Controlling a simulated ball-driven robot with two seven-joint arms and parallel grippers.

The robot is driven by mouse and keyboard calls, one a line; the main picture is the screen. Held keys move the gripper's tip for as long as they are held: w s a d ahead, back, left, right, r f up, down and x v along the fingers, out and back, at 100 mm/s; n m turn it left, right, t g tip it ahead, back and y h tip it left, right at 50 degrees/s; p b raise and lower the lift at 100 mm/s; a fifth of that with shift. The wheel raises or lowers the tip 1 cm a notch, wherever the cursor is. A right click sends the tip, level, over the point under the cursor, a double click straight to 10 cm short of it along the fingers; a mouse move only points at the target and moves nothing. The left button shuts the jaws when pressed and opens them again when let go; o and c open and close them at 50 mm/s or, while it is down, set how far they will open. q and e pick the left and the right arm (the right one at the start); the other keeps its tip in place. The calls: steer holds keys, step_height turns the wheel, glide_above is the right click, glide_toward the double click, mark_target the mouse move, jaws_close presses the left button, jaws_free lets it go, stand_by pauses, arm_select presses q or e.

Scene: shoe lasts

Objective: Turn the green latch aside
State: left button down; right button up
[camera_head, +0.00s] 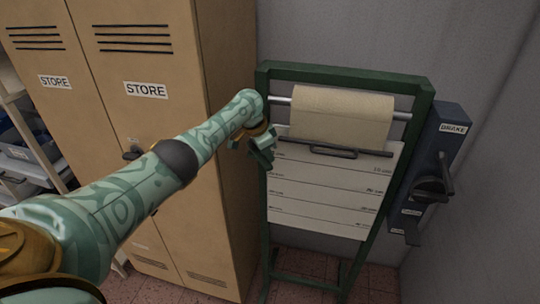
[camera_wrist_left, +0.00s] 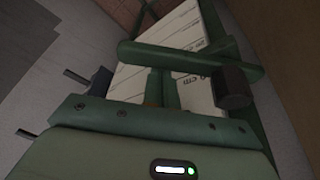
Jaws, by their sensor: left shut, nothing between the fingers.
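A green bar that looks like the latch (camera_wrist_left: 180,58) lies across the left wrist view, in front of the white ruled board (camera_wrist_left: 187,30). A dark round knob (camera_wrist_left: 232,87) sits by its right part. My left gripper (camera_wrist_left: 163,76) is shut and empty, its fingertips close to the bar; I cannot tell whether they touch it. In the head view my left gripper (camera_head: 263,150) is at the left post of the green stand (camera_head: 263,200), in front of the board's left edge. It hides part of the post there, and I cannot make out the latch clearly. My right gripper is out of view.
The stand carries a paper roll (camera_head: 342,115) above a dark handled bar (camera_head: 335,151). Tan lockers (camera_head: 165,60) stand close on the left. A dark box marked BRAKE (camera_head: 440,140), with a lever (camera_head: 433,188), hangs on the right. Open floor shows low down.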

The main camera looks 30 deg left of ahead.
arm_select(q)
steer(key=shift+s+a+r+m, duration=0.1)
steer(key=shift+s+m, duration=0.35)
steer(key=shift+m, duration=0.05)
steer(key=shift+s+r, duration=0.1)
steer(key=shift+s, duration=0.15)
steer(key=shift+s+a+m, duration=0.1)
steer(key=shift+s+m, duration=0.05)
steer(key=shift+m, duration=0.25)
steer(key=shift+g, duration=0.3)
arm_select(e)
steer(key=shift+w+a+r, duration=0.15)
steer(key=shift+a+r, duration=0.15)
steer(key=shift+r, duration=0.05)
arm_select(q)
steer(key=shift+p, duration=0.3)
